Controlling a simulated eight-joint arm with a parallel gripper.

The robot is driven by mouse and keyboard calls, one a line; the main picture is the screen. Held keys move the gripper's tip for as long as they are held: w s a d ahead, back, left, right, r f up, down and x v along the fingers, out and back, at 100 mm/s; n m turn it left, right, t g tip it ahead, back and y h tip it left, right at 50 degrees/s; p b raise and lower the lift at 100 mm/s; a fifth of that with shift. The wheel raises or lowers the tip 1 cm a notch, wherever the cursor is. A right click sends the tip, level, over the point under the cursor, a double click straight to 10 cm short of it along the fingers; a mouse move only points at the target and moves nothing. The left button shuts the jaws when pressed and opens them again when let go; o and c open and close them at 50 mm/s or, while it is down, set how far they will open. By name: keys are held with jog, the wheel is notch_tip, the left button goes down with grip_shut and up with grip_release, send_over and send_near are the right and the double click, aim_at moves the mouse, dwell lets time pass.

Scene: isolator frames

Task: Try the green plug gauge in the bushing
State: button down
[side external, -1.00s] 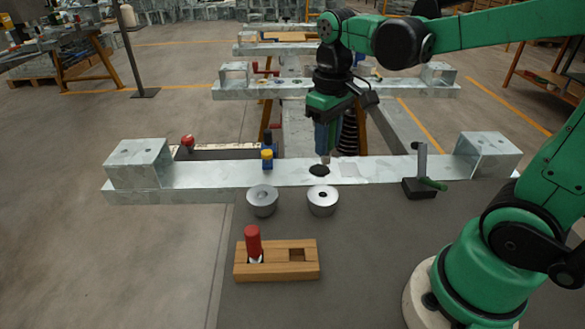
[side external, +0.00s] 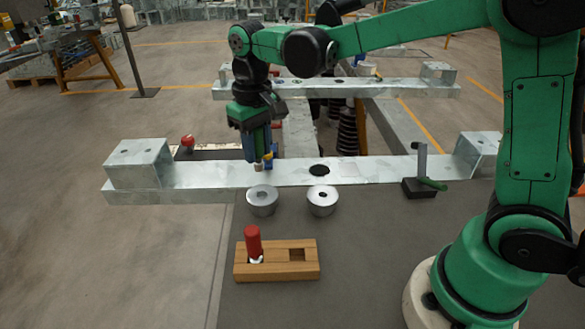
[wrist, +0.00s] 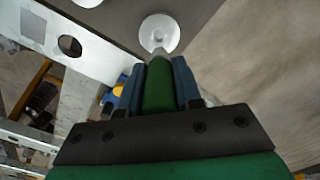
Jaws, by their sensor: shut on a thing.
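My gripper (side external: 257,150) is shut on the green plug gauge (wrist: 158,88), whose green handle lies between the blue fingers in the wrist view. The gauge's metal tip (side external: 258,167) points down. In the side view it shows above and behind the left silver bushing (side external: 262,204), apart from it. A second silver bushing (side external: 322,204) stands to the right. In the wrist view one round bushing (wrist: 160,30) lies just past the gauge tip; its hole is partly seen. A wooden block (side external: 278,271) has a red-handled gauge (side external: 253,240) in its left socket, and its right square socket is empty.
A pale metal beam (side external: 210,174) with a dark hole (side external: 319,170) crosses behind the bushings. A black stand with a green lever (side external: 424,180) is at the right. The grey tabletop (side external: 370,260) is clear in front.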

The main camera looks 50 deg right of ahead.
aim_at(259, 162)
jog(key=shift+f, duration=2.6)
jog(key=shift+f, duration=1.2)
jog(key=shift+r, duration=0.15)
dwell(0.5)
jog(key=shift+r, duration=3.65)
jog(key=shift+s, duration=0.1)
